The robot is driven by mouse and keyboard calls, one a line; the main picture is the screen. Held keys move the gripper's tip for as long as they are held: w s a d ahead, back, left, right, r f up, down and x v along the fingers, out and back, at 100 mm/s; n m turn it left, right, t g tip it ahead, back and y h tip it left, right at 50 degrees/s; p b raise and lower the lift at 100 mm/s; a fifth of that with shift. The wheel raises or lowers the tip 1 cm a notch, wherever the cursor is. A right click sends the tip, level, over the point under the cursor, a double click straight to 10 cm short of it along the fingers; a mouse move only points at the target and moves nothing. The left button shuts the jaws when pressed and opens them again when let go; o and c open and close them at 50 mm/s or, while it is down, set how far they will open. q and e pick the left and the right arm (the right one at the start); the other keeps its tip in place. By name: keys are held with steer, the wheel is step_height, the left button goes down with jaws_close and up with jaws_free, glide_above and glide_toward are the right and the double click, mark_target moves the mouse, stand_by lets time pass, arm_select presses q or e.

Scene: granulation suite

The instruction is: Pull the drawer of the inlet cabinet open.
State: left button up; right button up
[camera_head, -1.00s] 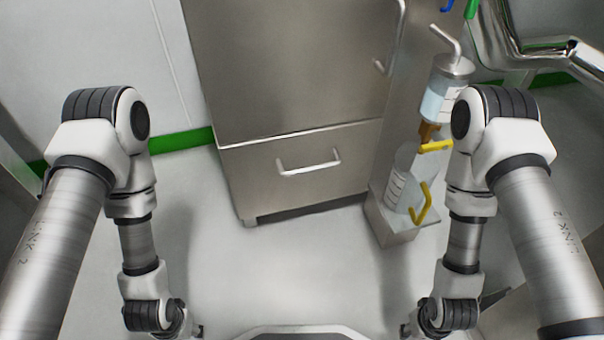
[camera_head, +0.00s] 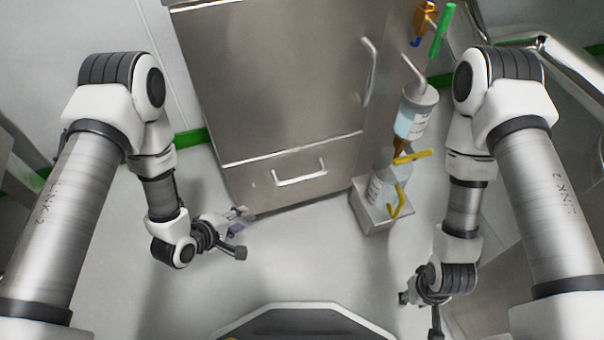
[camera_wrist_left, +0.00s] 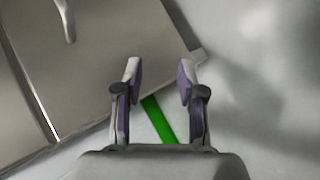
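The inlet cabinet (camera_head: 270,85) is brushed steel, with a drawer (camera_head: 250,186) at its bottom. The drawer front sits flush and bears a bright bar handle (camera_head: 300,175). My left gripper (camera_head: 243,231) is open and empty, below and left of the handle, near the cabinet's lower left corner. In the left wrist view the left gripper's two fingers (camera_wrist_left: 160,75) stand apart with nothing between them. The cabinet front (camera_wrist_left: 100,70) and part of a handle (camera_wrist_left: 67,20) show there at upper left. My right gripper (camera_head: 420,310) is at the lower right, away from the cabinet; its fingers are not clear.
Right of the cabinet, a steel stand (camera_head: 372,216) holds a bottle (camera_head: 382,180) below a labelled cylinder (camera_head: 415,112) with yellow hooked parts. Metal pipes (camera_head: 560,65) run at upper right. The floor (camera_head: 300,260) before the drawer is clear.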

arm_select(q)
steer(key=w+d+r+n+t+h, duration=0.2)
steer(key=w+d+h, duration=0.1)
steer(key=w+d, duration=0.1)
steer(key=h, duration=0.4)
glide_toward(297, 181)
steer(key=r+x, duration=0.1)
steer(key=x, duration=0.3)
steer(key=b+x, duration=0.1)
steer(key=x, duration=0.1)
steer(key=b+x, duration=0.1)
steer(key=x, duration=0.2)
steer(key=f+b+x, duration=0.1)
steer(key=b+x, duration=0.1)
steer(key=x, duration=0.1)
steer(key=shift+f, duration=0.1)
jaws_close()
